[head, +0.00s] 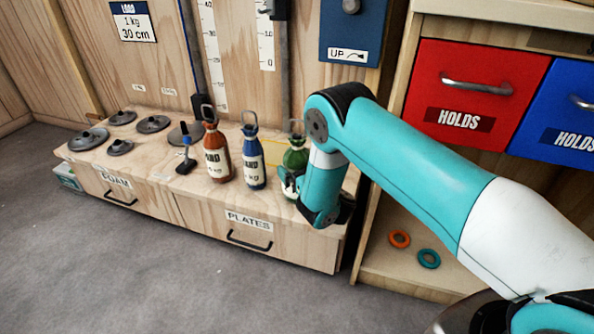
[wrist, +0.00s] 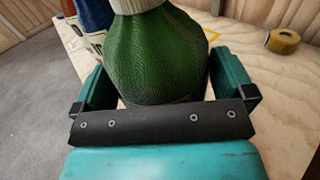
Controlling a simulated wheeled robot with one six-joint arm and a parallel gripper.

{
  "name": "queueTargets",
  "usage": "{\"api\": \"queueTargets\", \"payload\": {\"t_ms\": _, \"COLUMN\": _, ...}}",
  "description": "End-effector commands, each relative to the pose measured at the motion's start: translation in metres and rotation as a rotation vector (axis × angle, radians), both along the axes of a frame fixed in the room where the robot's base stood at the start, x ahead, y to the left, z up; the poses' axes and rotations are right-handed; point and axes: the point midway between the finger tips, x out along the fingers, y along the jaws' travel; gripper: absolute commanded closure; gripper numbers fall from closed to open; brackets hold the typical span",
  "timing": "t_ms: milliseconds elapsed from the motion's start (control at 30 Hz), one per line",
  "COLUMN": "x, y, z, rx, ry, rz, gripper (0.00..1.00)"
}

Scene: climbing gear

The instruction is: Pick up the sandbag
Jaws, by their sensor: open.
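Three sandbags with loop handles stand upright in a row on the low wooden bench: a red-brown one (head: 217,155), a blue one (head: 253,162) and a green one (head: 295,158). My gripper (head: 291,183) is at the green sandbag, which my arm partly hides in the head view. In the wrist view the green sandbag (wrist: 155,60) stands between the two teal fingers of my gripper (wrist: 168,85). The fingers are open, one on each side of the bag, and I cannot tell whether either touches it. The blue sandbag (wrist: 95,14) shows just left of it.
The bench (head: 190,207) has drawers marked FOAM and PLATES. Grey weight plates (head: 152,124) and a small clamp-like tool (head: 186,150) are left of the bags. A shelf unit with a red drawer (head: 480,75) stands right.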

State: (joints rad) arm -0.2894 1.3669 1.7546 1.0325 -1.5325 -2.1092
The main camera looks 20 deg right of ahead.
Motion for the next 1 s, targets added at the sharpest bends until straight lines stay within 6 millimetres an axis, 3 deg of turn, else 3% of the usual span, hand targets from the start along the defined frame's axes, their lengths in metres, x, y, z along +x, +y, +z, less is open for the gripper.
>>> {"api": "queueTargets", "payload": {"t_ms": 167, "x": 0.000, "y": 0.000, "z": -0.001, "rx": 0.000, "ry": 0.000, "rz": 0.000, "gripper": 0.00}}
{"api": "queueTargets", "payload": {"t_ms": 200, "x": 0.000, "y": 0.000, "z": -0.001, "rx": 0.000, "ry": 0.000, "rz": 0.000, "gripper": 0.05}}
{"api": "queueTargets", "payload": {"t_ms": 500, "x": 0.000, "y": 0.000, "z": -0.001, "rx": 0.000, "ry": 0.000, "rz": 0.001, "gripper": 0.74}}
{"api": "queueTargets", "payload": {"t_ms": 567, "x": 0.002, "y": 0.001, "z": 0.004, "rx": 0.001, "ry": -0.010, "rz": 0.003, "gripper": 0.84}}
{"api": "queueTargets", "payload": {"t_ms": 833, "x": 0.002, "y": 0.001, "z": 0.006, "rx": 0.000, "ry": -0.009, "rz": 0.003, "gripper": 0.84}}
{"api": "queueTargets", "payload": {"t_ms": 1000, "x": 0.002, "y": 0.001, "z": 0.021, "rx": 0.000, "ry": -0.010, "rz": 0.003, "gripper": 0.84}}
